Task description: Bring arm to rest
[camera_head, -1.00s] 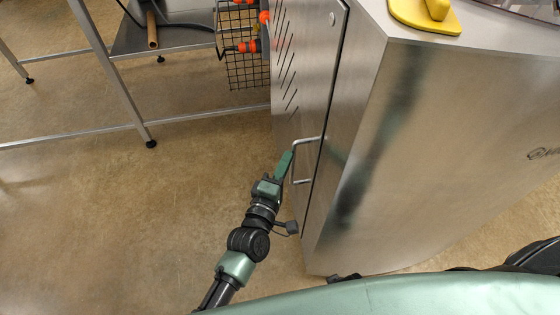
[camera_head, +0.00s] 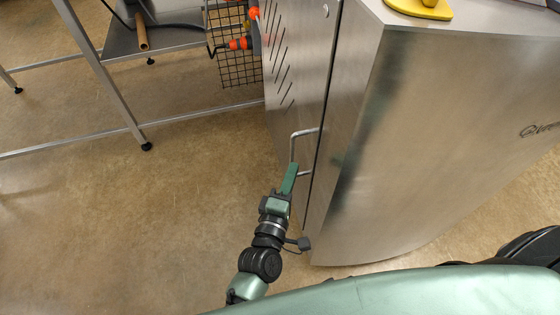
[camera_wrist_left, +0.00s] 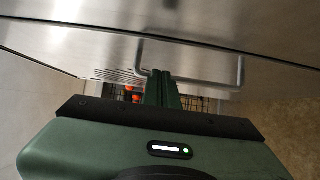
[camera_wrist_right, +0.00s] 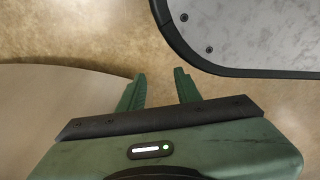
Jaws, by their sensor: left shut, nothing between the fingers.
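My left gripper (camera_head: 292,174) is shut and empty beside the lower end of a metal door handle (camera_head: 294,147) on a steel cabinet door. In the left wrist view its fingers (camera_wrist_left: 161,82) are together, and the handle (camera_wrist_left: 190,79) appears just beyond them. Whether the fingers touch the handle I cannot tell. My right gripper (camera_wrist_right: 160,80) is open in the right wrist view, with nothing between its fingers. It is not visible in the head view.
The steel cabinet (camera_head: 420,150) stands close on the right, with a yellow object (camera_head: 420,10) on top. A metal-framed table (camera_head: 100,80) and a wire basket (camera_head: 238,65) are at the back left. The floor (camera_head: 120,230) at left is clear.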

